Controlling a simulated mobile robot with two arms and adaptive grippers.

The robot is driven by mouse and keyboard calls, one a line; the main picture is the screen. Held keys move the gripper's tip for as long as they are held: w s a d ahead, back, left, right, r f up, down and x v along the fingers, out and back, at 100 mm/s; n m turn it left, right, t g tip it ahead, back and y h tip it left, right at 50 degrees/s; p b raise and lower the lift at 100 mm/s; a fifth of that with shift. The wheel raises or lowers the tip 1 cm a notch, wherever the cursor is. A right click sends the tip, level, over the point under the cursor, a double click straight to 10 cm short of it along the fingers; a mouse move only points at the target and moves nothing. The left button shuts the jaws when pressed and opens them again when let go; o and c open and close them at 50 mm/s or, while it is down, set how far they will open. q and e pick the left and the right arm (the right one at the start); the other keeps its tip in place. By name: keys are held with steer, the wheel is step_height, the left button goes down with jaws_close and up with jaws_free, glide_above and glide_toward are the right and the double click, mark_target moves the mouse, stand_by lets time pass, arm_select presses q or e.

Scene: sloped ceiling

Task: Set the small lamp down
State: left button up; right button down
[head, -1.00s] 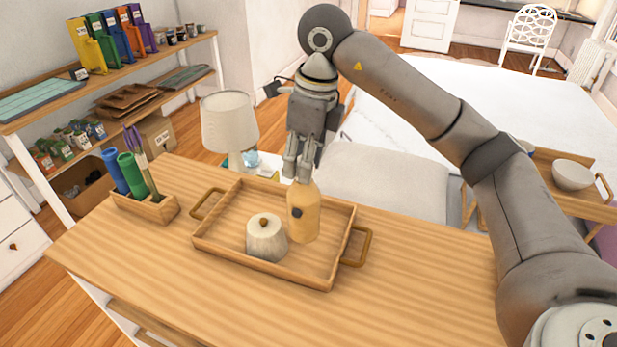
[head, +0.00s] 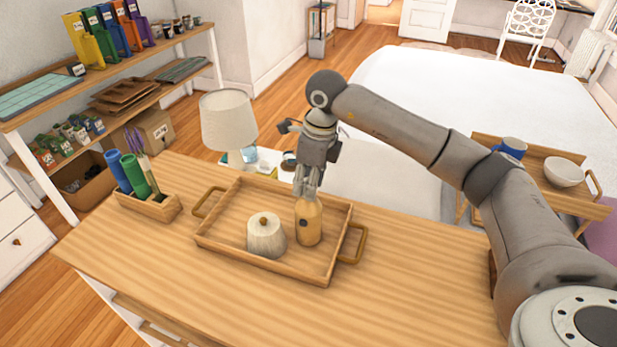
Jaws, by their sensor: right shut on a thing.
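My right gripper (head: 308,194) points down and is shut on the neck of a tan, bottle-shaped thing (head: 308,226) with a dark round spot. I cannot tell whether this is the small lamp. It is upright inside the wooden tray (head: 216,247), near its right side, and its base looks to be at or very near the tray floor. A pale ribbed jar (head: 266,238) with a knob stands in the tray to its left. A lamp with a white shade (head: 228,120) stands behind the table. My left gripper is not in view.
The wooden table (head: 420,280) is clear in front and to the right of the tray. The tray's handle (head: 354,244) sticks out at right. A bed tray with a blue mug (head: 513,148) and white bowl (head: 564,172) lies beyond my arm.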

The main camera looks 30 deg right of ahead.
steer(key=shift+f, duration=0.15)
steer(key=c, duration=1)
jaws_free()
steer(key=shift+r, duration=0.65)
steer(key=r+b, duration=0.1)
steer(key=r, duration=0.2)
steer(key=s+r+b, duration=0.1)
steer(key=r, duration=0.3)
steer(key=d+r+b, duration=0.1)
steer(key=r, duration=0.3)
steer(key=shift+s, duration=0.15)
steer(key=shift+f, duration=0.1)
